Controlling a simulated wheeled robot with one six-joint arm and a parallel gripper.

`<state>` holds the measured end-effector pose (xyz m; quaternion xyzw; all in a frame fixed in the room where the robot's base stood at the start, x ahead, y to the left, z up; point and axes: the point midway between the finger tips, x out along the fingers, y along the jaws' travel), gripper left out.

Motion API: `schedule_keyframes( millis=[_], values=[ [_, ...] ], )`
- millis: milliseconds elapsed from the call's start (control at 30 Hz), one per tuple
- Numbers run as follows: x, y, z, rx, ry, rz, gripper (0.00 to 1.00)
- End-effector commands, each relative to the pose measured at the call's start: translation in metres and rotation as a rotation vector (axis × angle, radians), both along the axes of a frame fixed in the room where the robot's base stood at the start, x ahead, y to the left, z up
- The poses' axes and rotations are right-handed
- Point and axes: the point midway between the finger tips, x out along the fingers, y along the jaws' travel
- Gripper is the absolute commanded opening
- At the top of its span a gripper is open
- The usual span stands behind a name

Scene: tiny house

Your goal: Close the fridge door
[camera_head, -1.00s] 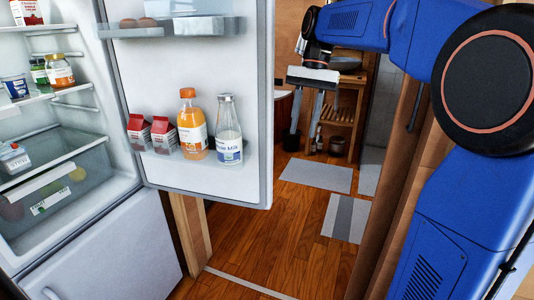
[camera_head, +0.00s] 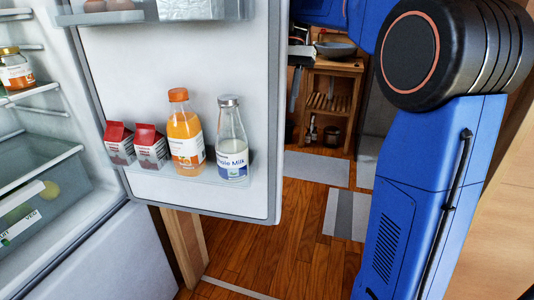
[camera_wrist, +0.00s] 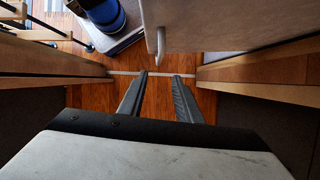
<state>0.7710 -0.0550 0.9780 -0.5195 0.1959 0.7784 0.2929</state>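The fridge door (camera_head: 262,190) stands open in the head view, its inner side facing me, with bottles and cartons on its shelf. The fridge body (camera_head: 85,250) is at the left. My gripper is mostly hidden behind the door's right edge there; only a sliver shows. In the wrist view my gripper (camera_wrist: 160,76) has its two fingers apart with nothing between them. A pale panel (camera_wrist: 235,25), seemingly the door's outer side, lies beyond the fingertips with a handle (camera_wrist: 160,47) at its left end. I see no clear contact.
An orange juice bottle (camera_head: 186,140), a milk bottle (camera_head: 232,150) and two red-topped cartons (camera_head: 150,150) stand on the door shelf. Wooden floor (camera_head: 300,220) and a grey mat (camera_head: 318,170) lie beyond. Wooden walls (camera_wrist: 250,75) flank the gripper in the wrist view.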

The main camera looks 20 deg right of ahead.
Motion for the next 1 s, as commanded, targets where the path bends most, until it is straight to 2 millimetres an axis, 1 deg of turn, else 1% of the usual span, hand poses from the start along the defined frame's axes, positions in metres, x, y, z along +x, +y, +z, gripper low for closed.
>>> schedule_keyframes(
  millis=[133, 267, 800, 1000],
  values=[
    [-0.004, 0.003, -0.01, 0.001, 0.002, 0.0, 0.31],
    [-0.01, 0.008, -0.028, 0.0, 0.001, 0.0, 0.31],
    [-0.037, 0.032, -0.116, 0.0, 0.001, 0.0, 0.31],
    [-0.045, 0.039, -0.143, 0.0, 0.002, 0.002, 0.31]
  ],
)
